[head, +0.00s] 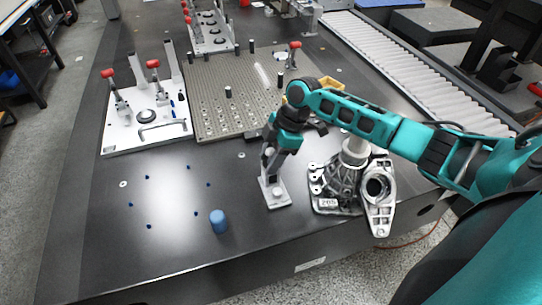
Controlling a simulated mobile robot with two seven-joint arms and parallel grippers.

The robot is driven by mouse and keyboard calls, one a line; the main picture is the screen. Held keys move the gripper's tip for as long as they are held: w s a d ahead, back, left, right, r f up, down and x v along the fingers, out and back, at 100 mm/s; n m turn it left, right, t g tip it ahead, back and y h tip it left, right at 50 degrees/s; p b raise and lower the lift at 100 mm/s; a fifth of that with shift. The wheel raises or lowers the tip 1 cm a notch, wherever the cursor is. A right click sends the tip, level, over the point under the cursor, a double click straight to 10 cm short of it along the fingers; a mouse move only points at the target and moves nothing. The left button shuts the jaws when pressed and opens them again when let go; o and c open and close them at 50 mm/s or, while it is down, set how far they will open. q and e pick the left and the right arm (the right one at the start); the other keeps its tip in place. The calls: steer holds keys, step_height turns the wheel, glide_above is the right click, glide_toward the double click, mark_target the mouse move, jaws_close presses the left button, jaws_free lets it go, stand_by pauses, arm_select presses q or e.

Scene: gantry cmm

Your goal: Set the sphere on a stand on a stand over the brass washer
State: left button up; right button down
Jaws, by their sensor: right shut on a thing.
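My right gripper (268,163) reaches down from the right over the dark table, at its front middle. It is shut on the sphere on a stand (275,194), whose pale rectangular base and small rounded part show below the fingers. The base is at or just above the table; I cannot tell if it touches. The fingers hide much of its upper part. Two small pale rings lie on the table, one at the left (123,184) and one behind the gripper (242,155); I cannot tell whether either is the brass washer. My left gripper is not in view.
A blue cylinder (218,221) stands front left of the stand. A grey metal casting (340,185) sits close to its right. Behind are a perforated plate (215,120) and a white clamp fixture (120,136). Small blue dots mark the mostly clear front-left table.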

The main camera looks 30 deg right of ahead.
steer(key=c, duration=0.8)
jaws_free()
steer(key=shift+o, duration=1.4)
steer(key=shift+s, duration=0.1)
steer(key=p+v, duration=0.1)
steer(key=v, duration=1.2)
steer(key=shift+f, duration=0.1)
